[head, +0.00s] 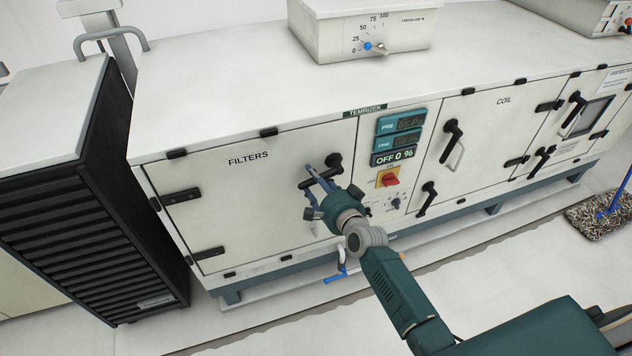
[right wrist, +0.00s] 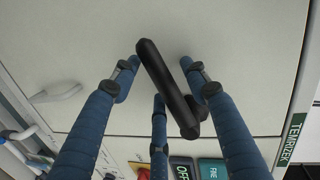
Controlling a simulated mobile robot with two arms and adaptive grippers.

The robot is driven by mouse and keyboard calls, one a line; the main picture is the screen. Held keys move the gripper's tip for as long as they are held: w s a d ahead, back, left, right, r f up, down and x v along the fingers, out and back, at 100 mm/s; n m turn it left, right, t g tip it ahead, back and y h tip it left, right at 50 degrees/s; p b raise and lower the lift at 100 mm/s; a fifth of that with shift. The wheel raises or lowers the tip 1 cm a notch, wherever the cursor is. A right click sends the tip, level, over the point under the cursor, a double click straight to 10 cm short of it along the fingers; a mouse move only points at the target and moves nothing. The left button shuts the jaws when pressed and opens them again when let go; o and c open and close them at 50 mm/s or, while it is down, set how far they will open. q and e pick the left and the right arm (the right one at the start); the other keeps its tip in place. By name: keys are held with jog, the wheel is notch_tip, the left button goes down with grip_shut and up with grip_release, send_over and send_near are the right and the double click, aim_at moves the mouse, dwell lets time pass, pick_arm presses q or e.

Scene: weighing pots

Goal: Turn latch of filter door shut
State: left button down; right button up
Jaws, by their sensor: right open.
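The white filter door (head: 250,190), lettered FILTERS, is on the near left of the long machine and looks flush with its frame. Its black latch (head: 333,161) is at the door's right edge, partly behind my right gripper. My right gripper (head: 309,185) is open in front of the latch. In the right wrist view the latch handle (right wrist: 165,80) lies slanted between the spread blue fingers (right wrist: 156,82), with no clear grip on it. Whether any finger touches it I cannot tell. My left gripper is out of view.
Right of the door are displays (head: 400,138) and a red-yellow switch (head: 389,178). A white grab handle (right wrist: 57,95) shows on the door in the right wrist view. A black louvred unit (head: 95,200) stands left. A mop (head: 600,215) lies on the floor at right.

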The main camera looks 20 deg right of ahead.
grip_shut()
